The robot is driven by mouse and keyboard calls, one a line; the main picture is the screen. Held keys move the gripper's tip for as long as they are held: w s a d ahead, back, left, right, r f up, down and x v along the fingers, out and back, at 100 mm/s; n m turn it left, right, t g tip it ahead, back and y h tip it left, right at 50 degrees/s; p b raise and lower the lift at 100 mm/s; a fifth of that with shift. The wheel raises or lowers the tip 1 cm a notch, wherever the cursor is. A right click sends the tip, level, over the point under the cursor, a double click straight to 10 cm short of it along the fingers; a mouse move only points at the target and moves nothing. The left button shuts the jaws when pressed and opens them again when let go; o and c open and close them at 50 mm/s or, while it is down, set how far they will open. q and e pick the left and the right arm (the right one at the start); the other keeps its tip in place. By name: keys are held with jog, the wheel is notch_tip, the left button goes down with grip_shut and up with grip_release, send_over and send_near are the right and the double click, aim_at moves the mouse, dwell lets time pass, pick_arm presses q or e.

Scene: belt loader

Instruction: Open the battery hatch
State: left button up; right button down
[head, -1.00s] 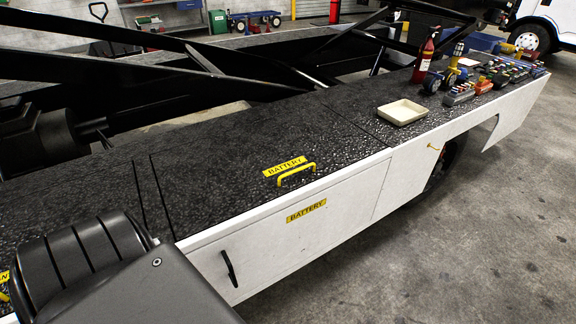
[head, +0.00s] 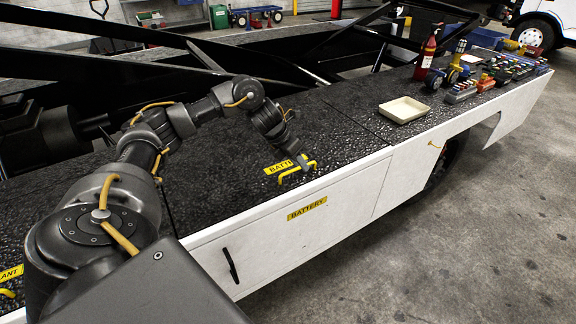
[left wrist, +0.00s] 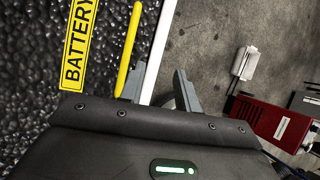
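The battery hatch (head: 225,200) is a black, rough-surfaced panel in the deck and lies closed. Its yellow handle (head: 286,178) stands near the front edge, beside a yellow BATTERY label (head: 277,168) partly covered by my gripper. My left gripper (head: 303,160) is at the handle from above. In the left wrist view the two fingers (left wrist: 159,88) are apart, with the white deck edge showing between them. The handle (left wrist: 130,45) runs next to the left finger there; I cannot tell whether they touch. My right gripper is out of view.
The white front panel carries another BATTERY label (head: 307,209) and a black pull (head: 231,265). A cream tray (head: 404,110), a red extinguisher (head: 425,58) and several small parts (head: 490,78) stand farther right on the deck. Black frame bars cross behind.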

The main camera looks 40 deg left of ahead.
pick_arm(q)
jog(key=s+a+r, duration=0.3)
jog(key=a+r, duration=0.2)
jog(key=a, duration=0.2)
send_over(286, 179)
jog(key=shift+m+g, duration=0.4)
notch_tip(286, 179, down, 8)
jog(key=shift+s+d+f, duration=0.1)
jog(key=shift+w+d+f, duration=0.15)
jog(key=shift+w+f, duration=0.05)
jog(key=shift+f, duration=0.4)
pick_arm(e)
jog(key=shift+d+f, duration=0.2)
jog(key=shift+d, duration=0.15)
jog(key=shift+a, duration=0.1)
pick_arm(q)
grip_shut()
